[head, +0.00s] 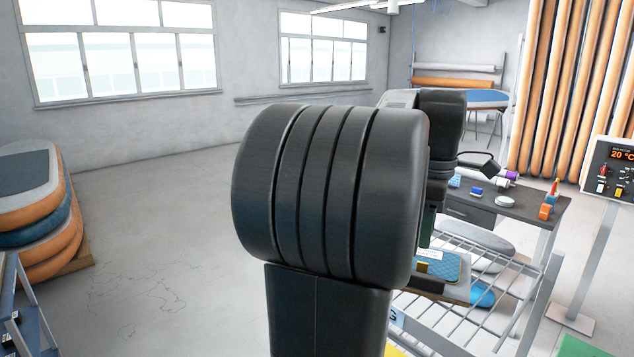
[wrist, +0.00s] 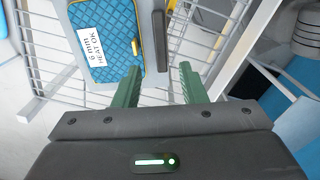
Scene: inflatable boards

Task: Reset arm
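My gripper (wrist: 160,70) shows in the wrist view with its two green fingers apart and nothing between them. Beyond the fingertips lie a blue quilted pad (wrist: 120,30) with a white label reading "6 mm HEAT OK" and, just right of it, a dark bar. I cannot tell how far the fingertips are above them. In the head view my black arm fills the middle and hides most of the gripper; a green finger (head: 428,226) shows at its right edge, above the wire rack.
The wire rack (head: 520,290) stands at the lower right, with the pad on it. Behind it is a dark workbench (head: 515,200) with small items. A control box (head: 610,170) stands at far right. Stacked boards (head: 30,190) lie at left. The floor (head: 150,250) between is clear.

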